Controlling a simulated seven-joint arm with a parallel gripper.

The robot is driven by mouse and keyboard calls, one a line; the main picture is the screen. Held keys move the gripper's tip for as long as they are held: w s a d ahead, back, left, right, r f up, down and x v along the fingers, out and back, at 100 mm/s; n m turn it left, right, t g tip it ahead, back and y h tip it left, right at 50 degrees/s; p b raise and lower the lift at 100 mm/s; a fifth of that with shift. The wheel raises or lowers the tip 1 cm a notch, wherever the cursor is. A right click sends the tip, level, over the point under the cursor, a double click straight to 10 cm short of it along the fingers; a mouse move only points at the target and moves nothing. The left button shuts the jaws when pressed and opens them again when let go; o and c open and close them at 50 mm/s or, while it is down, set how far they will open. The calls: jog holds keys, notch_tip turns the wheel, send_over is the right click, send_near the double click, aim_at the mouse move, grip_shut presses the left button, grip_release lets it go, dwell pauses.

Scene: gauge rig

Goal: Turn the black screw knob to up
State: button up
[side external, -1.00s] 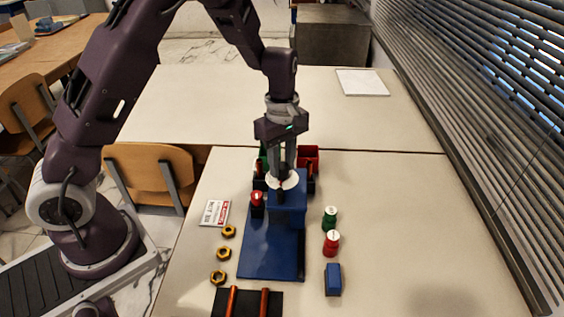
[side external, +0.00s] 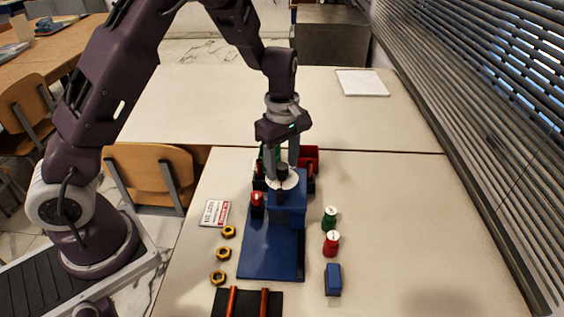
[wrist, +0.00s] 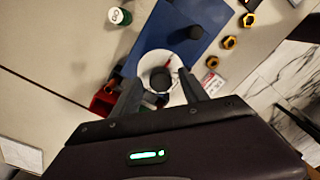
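The black screw knob (wrist: 160,80) is a dark round cap in the middle of a white dial disc (wrist: 180,60). In the side view, the knob (side external: 282,171) and disc (side external: 290,183) sit on top of the blue block (side external: 288,210). My gripper (side external: 283,167) points down over the disc. In the wrist view, its two fingers stand apart, one on each side of the knob, with visible gaps. Which way the knob points is too small to tell.
A blue base plate (side external: 270,255) extends toward the front. Several brass nuts (side external: 223,253) and a label card (side external: 215,213) lie left. Red bins (side external: 311,154) stand behind.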

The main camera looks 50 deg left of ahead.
aim_at(282, 166)
notch_tip(282, 166, up, 7)
jog(key=shift+r, duration=0.1)
dwell(0.4)
jog(key=s+d+r+m+t+h, duration=0.2)
jog(key=s+r+m, duration=0.6)
jog(key=s+r, duration=0.3)
jog(key=s+r+m+t+y, duration=0.1)
jog(key=s+m+t+y, duration=0.1)
jog(key=s+m, duration=0.8)
jog(key=s+t, duration=0.1)
jog(key=s, duration=0.2)
jog(key=shift+s+d+r+t, duration=0.25)
jog(key=shift+s+t, duration=0.05)
jog(key=shift+s, duration=0.05)
